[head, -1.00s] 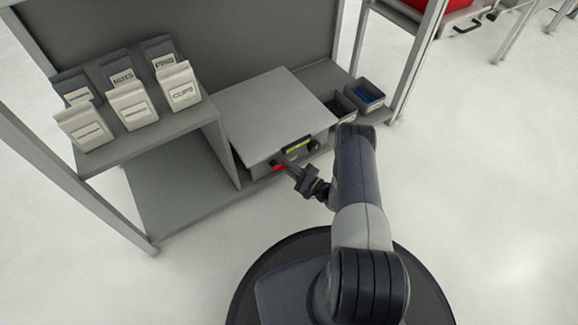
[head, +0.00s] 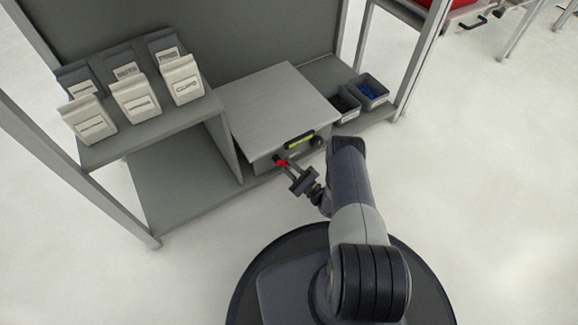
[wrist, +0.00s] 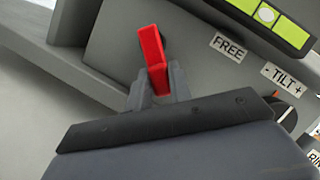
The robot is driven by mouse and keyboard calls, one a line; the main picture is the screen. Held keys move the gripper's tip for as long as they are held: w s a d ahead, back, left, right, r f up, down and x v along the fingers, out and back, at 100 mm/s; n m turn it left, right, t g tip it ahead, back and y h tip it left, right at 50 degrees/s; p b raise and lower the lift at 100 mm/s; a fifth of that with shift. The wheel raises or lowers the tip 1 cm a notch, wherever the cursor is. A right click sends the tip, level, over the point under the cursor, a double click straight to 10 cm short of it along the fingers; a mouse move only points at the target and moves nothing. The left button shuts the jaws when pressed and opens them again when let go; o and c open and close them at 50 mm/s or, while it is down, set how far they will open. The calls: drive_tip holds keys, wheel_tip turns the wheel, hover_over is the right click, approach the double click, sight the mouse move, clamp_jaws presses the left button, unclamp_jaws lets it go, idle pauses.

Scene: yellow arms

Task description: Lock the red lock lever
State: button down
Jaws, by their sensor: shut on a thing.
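The red lock lever (wrist: 152,52) is on the front face of a grey box (head: 274,108) on the bench. It also shows in the head view (head: 281,162) as a small red spot near the box's left front edge. My gripper (wrist: 159,84) is shut on the lever, with a finger on each side of its lower end. In the wrist view the lever stands nearly upright, tilted a little. The label "FREE" (wrist: 228,47) is to the right of the lever. The lever's pivot is mostly hidden behind it.
A yellow-green level (head: 299,139) and a dark knob (head: 316,142) are right of the lever. A "- TILT +" label (wrist: 281,79) is beside "FREE". Two small bins (head: 370,87) stand at right.

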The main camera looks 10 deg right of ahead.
drive_tip(key=c, duration=1.3)
unclamp_jaws()
drive_tip(key=shift+d, duration=0.1)
drive_tip(key=s+d, duration=0.2)
drive_tip(key=s, duration=0.1)
drive_tip(key=s+d, duration=0.2)
drive_tip(key=s, duration=0.2)
drive_tip(key=s+d, duration=0.3)
drive_tip(key=s, duration=0.1)
drive_tip(key=shift+d+f, duration=0.1)
drive_tip(key=shift+f, duration=0.1)
drive_tip(key=shift+w, duration=0.1)
drive_tip(key=w+a, duration=0.2)
drive_tip(key=w, duration=0.1)
drive_tip(key=w+a, duration=0.2)
drive_tip(key=w, duration=0.1)
drive_tip(key=w+a, duration=0.2)
drive_tip(key=w, duration=0.1)
drive_tip(key=shift+w+a, duration=0.3)
drive_tip(key=shift+x, duration=0.75)
